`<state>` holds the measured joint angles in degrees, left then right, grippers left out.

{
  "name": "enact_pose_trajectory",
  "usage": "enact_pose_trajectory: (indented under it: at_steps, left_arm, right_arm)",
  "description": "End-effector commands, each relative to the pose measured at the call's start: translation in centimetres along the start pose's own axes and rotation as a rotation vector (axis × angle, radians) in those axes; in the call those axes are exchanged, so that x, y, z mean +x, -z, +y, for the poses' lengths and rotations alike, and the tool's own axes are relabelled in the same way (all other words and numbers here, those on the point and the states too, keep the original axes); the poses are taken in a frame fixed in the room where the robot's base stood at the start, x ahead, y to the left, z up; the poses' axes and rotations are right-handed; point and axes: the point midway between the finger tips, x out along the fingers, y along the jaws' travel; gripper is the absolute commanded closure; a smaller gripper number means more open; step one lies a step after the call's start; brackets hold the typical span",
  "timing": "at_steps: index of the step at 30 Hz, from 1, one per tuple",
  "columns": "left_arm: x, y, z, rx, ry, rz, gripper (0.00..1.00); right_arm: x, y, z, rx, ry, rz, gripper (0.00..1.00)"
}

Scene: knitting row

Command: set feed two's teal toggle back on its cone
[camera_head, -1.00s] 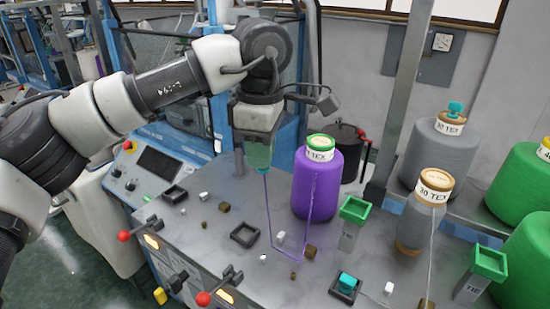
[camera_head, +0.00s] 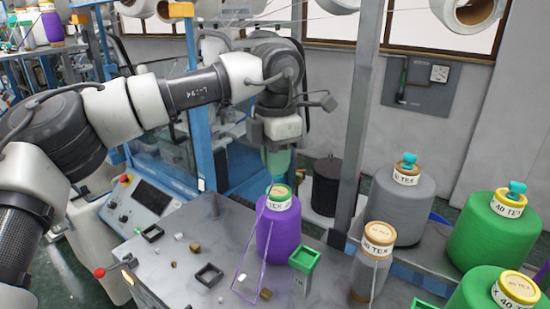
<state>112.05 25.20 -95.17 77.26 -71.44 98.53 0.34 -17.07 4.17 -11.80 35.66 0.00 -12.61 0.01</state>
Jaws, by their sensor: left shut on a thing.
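My left gripper (camera_head: 277,174) points down right over the top of the purple cone (camera_head: 277,238). It is shut on a small teal toggle (camera_head: 278,190), mostly hidden by the fingers. The toggle is at the cone's green-rimmed top; I cannot tell whether it touches or is seated. A thin purple yarn (camera_head: 240,262) loops from the cone's top down to the table. The cone stands upright with a white label below its top. My right gripper is not in view.
A green-topped bin (camera_head: 304,258) stands close right of the purple cone. A brown-topped grey cone (camera_head: 371,268), a larger grey cone (camera_head: 398,208) and a green cone (camera_head: 494,235), the last two with teal toggles, stand to the right. Small trays (camera_head: 208,275) and bits lie left.

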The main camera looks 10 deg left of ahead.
Motion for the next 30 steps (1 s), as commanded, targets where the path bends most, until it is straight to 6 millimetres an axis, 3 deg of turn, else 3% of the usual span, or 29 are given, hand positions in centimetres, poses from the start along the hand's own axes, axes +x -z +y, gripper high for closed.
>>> enact_pose_trajectory:
  at_steps: [8, 30]
  left_arm:
    - [1.3, 0.0, 0.0, 0.0, 0.0, 0.0, 0.98]
    - [3.5, 0.0, 0.0, 0.001, 0.0, 0.0, 0.98]
  right_arm:
    - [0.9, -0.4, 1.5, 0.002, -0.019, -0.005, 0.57]
    - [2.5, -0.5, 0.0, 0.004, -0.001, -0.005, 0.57]
